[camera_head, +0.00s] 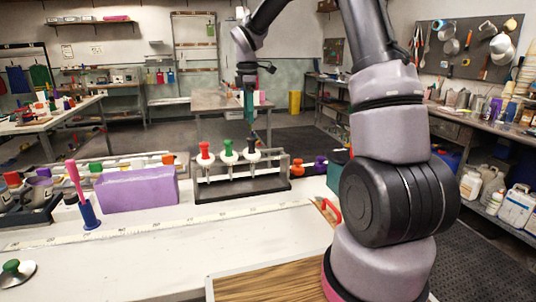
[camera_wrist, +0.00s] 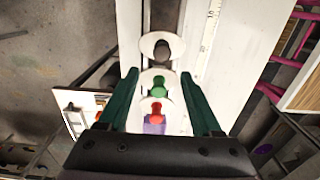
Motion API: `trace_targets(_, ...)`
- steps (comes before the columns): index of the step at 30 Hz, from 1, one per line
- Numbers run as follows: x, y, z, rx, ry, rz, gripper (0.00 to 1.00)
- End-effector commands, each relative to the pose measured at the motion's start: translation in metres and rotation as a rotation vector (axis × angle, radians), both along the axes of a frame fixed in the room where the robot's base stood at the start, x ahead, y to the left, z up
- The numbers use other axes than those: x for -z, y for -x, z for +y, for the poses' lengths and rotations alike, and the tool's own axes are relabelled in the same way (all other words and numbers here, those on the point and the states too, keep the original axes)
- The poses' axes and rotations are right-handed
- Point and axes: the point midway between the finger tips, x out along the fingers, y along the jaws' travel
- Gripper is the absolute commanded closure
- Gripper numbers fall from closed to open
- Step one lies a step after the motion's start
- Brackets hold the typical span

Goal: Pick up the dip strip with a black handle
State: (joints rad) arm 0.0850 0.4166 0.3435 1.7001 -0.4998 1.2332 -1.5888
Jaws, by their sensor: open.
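Three dip strips stand in a row in a dark rack (camera_head: 240,192) on the white bench. The one with the black handle (camera_head: 251,146) is at the right end. The green-handled strip (camera_head: 228,149) is in the middle and the red-handled strip (camera_head: 205,151) at the left. My gripper (camera_head: 250,122) points down above the black handle in the head view, open and empty. In the wrist view the black handle (camera_wrist: 162,48) lies just beyond the fingertips of my gripper (camera_wrist: 160,75). The green handle (camera_wrist: 158,88) and red handle (camera_wrist: 155,112) show between the fingers.
A purple bin (camera_head: 137,194) stands left of the rack, with a blue holder (camera_head: 90,216) carrying a pink-handled tool beside it. A long ruler (camera_head: 170,223) lies in front. A red-handled tool (camera_head: 328,210) lies at the right. The bench front is mostly clear.

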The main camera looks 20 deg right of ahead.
Motion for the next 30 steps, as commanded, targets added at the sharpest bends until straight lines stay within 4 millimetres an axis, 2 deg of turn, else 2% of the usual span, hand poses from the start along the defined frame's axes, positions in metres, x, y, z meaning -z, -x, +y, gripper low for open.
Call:
trace_targets(10, 0.048, -0.001, 0.0, -0.015, 0.0, 0.007, 0.34)
trace_targets(17, 0.065, 0.0, 0.0, -0.013, 0.0, 0.005, 0.34)
trace_targets(24, 0.101, 0.004, -0.003, -0.013, 0.0, 0.007, 0.34)
trace_targets(30, 0.111, 0.003, -0.003, -0.013, 0.0, 0.003, 0.34)
